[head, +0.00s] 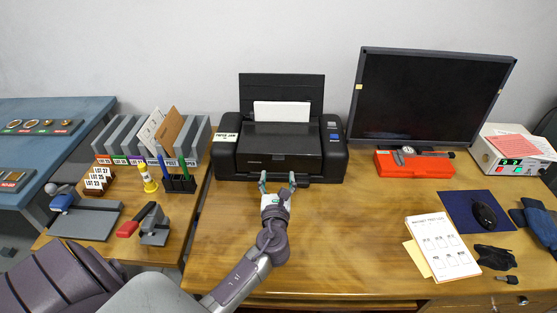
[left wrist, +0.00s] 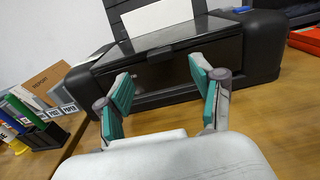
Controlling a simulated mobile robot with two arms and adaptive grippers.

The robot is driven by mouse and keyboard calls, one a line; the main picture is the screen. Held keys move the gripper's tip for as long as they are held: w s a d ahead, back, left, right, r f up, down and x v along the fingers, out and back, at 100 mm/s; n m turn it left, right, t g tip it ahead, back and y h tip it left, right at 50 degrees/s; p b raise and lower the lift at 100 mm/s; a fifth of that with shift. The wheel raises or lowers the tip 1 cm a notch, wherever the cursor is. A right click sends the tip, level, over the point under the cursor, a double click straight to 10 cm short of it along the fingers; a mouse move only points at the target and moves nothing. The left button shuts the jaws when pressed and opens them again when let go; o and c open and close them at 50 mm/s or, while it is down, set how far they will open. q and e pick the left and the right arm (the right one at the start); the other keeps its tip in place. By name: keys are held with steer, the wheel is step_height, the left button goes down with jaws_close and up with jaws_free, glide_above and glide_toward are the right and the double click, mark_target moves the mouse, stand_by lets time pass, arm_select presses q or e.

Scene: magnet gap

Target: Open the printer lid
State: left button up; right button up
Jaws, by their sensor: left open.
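A black printer (head: 334,155) stands on the wooden desk against the wall, with white paper (head: 281,111) upright in its rear feeder. Its dark lid (head: 281,137) lies shut on top. My left gripper (head: 277,178) is open and empty at the printer's lower front edge, its teal-padded fingers spread and pointing at the front. In the left wrist view the open gripper (left wrist: 161,92) faces the printer's front panel (left wrist: 160,75), and nothing is between the fingers. I cannot tell whether a fingertip touches the printer. My right gripper is not in view.
A monitor (head: 430,95) stands right of the printer, with a red case (head: 415,165) in front. Left are a pen holder (head: 180,184), a yellow bottle (head: 147,178) and a grey file rack (head: 197,140). A notepad (head: 442,247) lies at right. The desk's middle is clear.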

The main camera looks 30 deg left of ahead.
mark_target(278, 161)
arm_select(q)
steer(key=x, duration=0.6)
steer(key=shift+w+a, duration=0.25)
steer(key=shift+w, duration=0.05)
steer(key=shift+w+a, duration=0.15)
steer(key=shift+w, duration=0.1)
steer(key=shift+c, duration=0.8)
steer(key=c, duration=0.8)
jaws_close()
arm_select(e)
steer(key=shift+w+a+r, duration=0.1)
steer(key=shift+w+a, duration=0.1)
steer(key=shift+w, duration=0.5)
